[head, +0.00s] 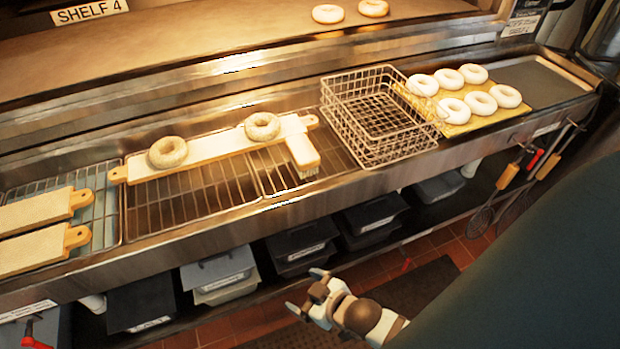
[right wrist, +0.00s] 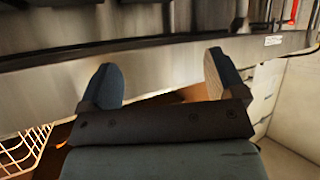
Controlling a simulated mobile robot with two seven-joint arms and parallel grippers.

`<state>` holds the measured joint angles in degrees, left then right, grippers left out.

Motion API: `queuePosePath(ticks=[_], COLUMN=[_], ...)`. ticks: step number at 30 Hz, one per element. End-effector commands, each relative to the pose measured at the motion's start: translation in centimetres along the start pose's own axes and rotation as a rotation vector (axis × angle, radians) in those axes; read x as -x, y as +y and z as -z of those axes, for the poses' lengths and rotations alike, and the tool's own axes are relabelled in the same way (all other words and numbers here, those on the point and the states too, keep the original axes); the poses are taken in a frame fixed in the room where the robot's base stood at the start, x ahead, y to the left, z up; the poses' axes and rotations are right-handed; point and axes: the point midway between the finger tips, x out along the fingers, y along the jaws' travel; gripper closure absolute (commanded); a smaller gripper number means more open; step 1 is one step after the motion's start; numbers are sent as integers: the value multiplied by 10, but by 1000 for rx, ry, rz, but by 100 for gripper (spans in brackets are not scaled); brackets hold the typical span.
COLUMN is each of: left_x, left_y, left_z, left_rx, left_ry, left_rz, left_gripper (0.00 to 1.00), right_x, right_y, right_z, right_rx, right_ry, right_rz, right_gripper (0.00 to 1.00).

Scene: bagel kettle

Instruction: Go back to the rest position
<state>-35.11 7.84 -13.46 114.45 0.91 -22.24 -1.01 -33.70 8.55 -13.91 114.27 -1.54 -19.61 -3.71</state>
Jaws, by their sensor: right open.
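My right gripper (head: 308,293) is open and empty in the head view, low in front of the counter and over the floor. In the right wrist view its two fingers (right wrist: 160,82) stand wide apart with nothing between them, facing a metal surface. My left gripper is in neither view. Two bagels, one on the left (head: 168,152) and one on the right (head: 262,126), lie on a long board (head: 210,148) across the wire racks. A brush (head: 302,152) lies by the board's right end.
A wire basket (head: 378,115) stands on the counter beside a yellow board (head: 457,119) with several pale bagels. Two paddle boards (head: 35,210) lie at the left. Bins (head: 220,272) fill the lower shelf. Utensils (head: 508,176) hang at the right. Two more bagels (head: 328,14) lie on the upper shelf.

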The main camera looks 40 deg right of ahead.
Motion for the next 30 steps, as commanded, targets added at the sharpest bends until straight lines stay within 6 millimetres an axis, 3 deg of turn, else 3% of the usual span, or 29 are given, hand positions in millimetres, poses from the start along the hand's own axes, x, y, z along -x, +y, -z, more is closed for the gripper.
queuePosePath(ticks=[3, 13, 17, 24, 30], left_x=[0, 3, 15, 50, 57], left_y=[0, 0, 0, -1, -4], left_z=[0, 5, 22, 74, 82], left_rx=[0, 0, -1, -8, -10], left_ry=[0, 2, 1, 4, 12], left_rz=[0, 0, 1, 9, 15], left_gripper=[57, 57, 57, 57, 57], right_x=[8, 10, 21, 53, 58], right_y=[-6, -6, -4, 3, 5], right_z=[-15, -12, 7, 60, 69], right_rx=[-105, -108, -105, -100, -97], right_ry=[-61, -63, -63, -59, -51], right_rz=[11, 12, 11, 4, 0], right_gripper=[11, 11, 11, 11, 11])
